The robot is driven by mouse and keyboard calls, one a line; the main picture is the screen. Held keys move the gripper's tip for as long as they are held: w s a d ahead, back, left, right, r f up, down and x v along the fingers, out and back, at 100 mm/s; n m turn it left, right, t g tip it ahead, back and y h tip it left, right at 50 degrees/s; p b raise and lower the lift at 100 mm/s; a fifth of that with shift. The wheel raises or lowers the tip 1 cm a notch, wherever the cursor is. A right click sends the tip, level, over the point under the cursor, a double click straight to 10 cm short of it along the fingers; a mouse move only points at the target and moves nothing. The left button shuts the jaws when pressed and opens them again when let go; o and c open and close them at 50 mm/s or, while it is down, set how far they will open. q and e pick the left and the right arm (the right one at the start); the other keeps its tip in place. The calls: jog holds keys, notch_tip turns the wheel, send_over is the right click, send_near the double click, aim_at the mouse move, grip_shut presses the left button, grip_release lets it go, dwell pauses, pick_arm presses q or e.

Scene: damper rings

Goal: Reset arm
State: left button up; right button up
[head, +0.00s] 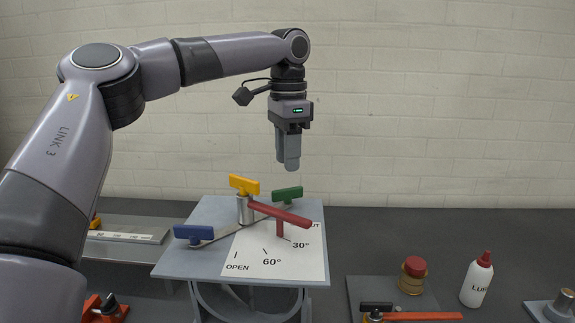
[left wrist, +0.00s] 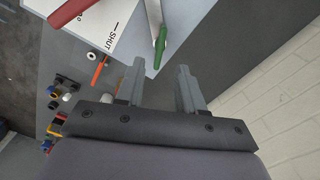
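My left gripper (head: 288,165) hangs pointing down above and behind the damper stand, clear of everything. In the left wrist view its two fingers (left wrist: 160,67) are apart with nothing between them. The grey damper plate (head: 185,262) carries a white dial sheet (head: 300,268) marked OPEN, 60° and 30°; the SHUT mark is partly hidden. A red lever (head: 285,215) reaches right from near the central post, over the sheet. A yellow handle (head: 244,185) tops the post, a blue handle (head: 194,233) sits left, and a green handle (head: 287,195) sits behind right. My right gripper is not seen.
A tray with a scale strip (head: 128,236) lies at left. A pale brick wall stands behind.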

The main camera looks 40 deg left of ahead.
pick_arm(q)
jog(key=shift+r, duration=1)
jog(key=shift+f, duration=0.1)
